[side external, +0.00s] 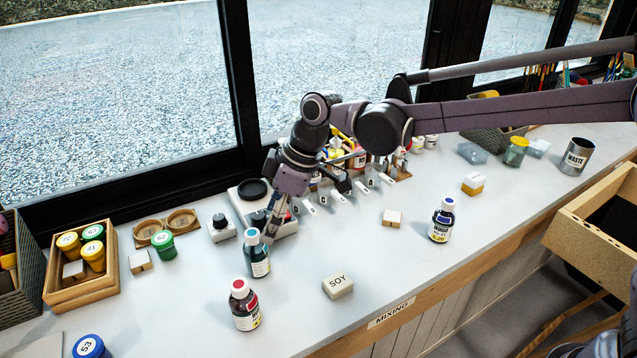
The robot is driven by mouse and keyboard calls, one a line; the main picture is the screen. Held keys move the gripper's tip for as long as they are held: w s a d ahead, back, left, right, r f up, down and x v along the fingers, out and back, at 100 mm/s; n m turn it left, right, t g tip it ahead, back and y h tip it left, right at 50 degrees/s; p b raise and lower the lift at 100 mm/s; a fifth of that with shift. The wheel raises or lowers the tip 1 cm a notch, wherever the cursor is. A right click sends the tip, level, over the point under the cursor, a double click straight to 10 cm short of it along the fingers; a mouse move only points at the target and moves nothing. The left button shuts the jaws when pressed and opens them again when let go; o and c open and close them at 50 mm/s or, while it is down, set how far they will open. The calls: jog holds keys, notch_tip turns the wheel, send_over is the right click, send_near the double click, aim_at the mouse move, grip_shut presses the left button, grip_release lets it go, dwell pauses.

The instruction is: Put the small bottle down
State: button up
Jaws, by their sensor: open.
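A small dark bottle with a light blue cap and a pale label (257,262) stands upright on the white worktop, left of centre. My gripper (268,232) points down right beside its cap, with its fingers open. I cannot tell whether a finger still touches the bottle. A similar bottle with a red cap (244,306) stands nearer the front edge. Another with a blue cap (441,221) stands to the right.
A block marked SOY (338,286) lies right of the red-capped bottle. A small scale (262,211) is behind my gripper. A wooden box of jars (80,262) and a green-lidded jar (162,244) are at left.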

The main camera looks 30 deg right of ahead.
jog(key=s+d+r+m+t+h, duration=0.1)
jog(key=s+d+r+m, duration=0.25)
jog(key=d, duration=0.45)
jog(key=s+d+r+m+t, duration=0.15)
jog(key=s+d, duration=0.25)
jog(key=d, duration=0.5)
jog(key=s+d+f+m+t+h, duration=0.2)
jog(key=s+d+m, duration=0.4)
jog(key=s+d, duration=0.6)
notch_tip(320, 180, down, 2)
jog(key=shift+f+m+h, duration=0.2)
jog(key=shift+m+h, duration=0.2)
jog(key=shift+h, duration=0.1)
jog(key=shift+o, duration=0.5)
jog(key=shift+d, duration=0.1)
